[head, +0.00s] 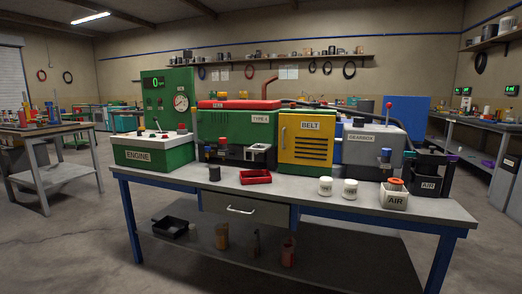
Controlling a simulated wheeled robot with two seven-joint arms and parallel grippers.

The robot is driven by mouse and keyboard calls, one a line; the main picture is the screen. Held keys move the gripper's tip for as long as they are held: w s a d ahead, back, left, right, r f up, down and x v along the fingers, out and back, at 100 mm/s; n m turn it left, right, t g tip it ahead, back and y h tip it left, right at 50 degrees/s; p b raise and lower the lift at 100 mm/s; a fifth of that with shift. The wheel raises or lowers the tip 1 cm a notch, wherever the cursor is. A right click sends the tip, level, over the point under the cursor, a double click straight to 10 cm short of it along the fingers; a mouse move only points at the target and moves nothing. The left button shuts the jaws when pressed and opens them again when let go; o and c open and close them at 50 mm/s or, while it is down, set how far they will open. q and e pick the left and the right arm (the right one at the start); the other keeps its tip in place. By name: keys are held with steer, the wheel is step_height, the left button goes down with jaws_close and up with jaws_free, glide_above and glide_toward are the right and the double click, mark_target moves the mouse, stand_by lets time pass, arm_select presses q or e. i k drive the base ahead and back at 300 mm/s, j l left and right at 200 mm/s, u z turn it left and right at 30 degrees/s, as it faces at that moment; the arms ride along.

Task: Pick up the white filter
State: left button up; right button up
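Two small white cylinders stand upright side by side on the front right of the blue-framed workbench (290,204): the left one (325,187) and the right one (349,190). They look alike, and I cannot tell from their markings which is the white filter. Right of them is a white box labelled AIR (395,197) with an orange-red part (396,184) in its top. A dark cylinder (214,173) stands farther left. Neither of my grippers shows in the head view.
A red tray (255,177) sits left of the white cylinders. Behind stand the yellow BELT cabinet (307,139), the grey GEARBOX unit (372,151) and the green ENGINE box (153,151). A black AIR bin (430,178) stands at the right. The front bench strip is mostly clear.

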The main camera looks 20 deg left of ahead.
mark_target(325, 183)
steer(key=i+j, duration=0.3)
steer(key=j, duration=0.15)
steer(key=i+j, duration=0.25)
steer(key=j, duration=0.2)
